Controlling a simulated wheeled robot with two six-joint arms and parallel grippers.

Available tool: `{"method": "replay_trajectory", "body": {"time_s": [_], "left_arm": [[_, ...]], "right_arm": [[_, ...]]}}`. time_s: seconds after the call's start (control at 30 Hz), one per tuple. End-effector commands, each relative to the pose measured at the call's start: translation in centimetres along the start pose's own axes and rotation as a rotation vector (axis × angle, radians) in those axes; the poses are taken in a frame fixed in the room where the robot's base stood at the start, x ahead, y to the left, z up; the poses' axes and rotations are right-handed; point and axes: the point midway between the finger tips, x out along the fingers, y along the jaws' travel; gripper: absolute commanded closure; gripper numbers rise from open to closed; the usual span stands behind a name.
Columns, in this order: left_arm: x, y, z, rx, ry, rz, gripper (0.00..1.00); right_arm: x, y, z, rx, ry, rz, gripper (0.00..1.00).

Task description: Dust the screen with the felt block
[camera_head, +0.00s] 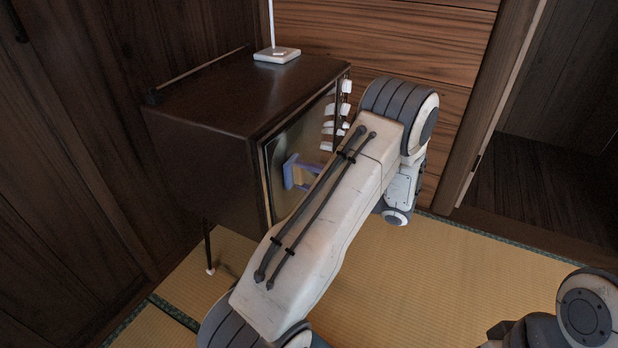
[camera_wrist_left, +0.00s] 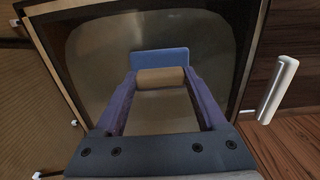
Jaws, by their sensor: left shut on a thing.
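The felt block is a blue pad (camera_head: 289,171) with a tan handle; in the left wrist view the pad (camera_wrist_left: 160,60) stands in front of the handle (camera_wrist_left: 162,77). My left gripper (camera_head: 303,176) is shut on the handle, with its purple fingers on either side in the left wrist view (camera_wrist_left: 162,84). The pad is at the grey screen (camera_head: 292,138) of a dark wooden television; I cannot tell whether it touches. The screen (camera_wrist_left: 95,50) fills most of the left wrist view. My left forearm hides its lower right part in the head view. My right gripper is not shown.
The television cabinet (camera_head: 205,130) stands on thin legs against dark wooden walls. White knobs (camera_head: 328,128) stick out to the right of the screen. A white-based stand (camera_head: 277,55) with a rod is on top. Tatami floor (camera_head: 440,285) in front is clear.

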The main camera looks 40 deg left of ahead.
Motion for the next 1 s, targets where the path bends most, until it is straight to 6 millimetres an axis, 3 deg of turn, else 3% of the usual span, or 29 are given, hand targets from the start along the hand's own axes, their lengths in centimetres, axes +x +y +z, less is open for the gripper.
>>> {"method": "replay_trajectory", "body": {"time_s": [0.33, 0.7, 1.0], "left_arm": [[0.5, 0.0, -0.1, -0.001, 0.0, 0.0, 0.87], [0.3, 0.1, -3.2, -0.003, 0.0, -0.001, 0.87], [0.6, -0.1, -4.0, 0.001, -0.002, -0.001, 0.87]], "right_arm": [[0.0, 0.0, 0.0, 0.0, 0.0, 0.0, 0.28], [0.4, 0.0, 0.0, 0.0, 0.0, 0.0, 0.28], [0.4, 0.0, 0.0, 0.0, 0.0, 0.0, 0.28]]}}
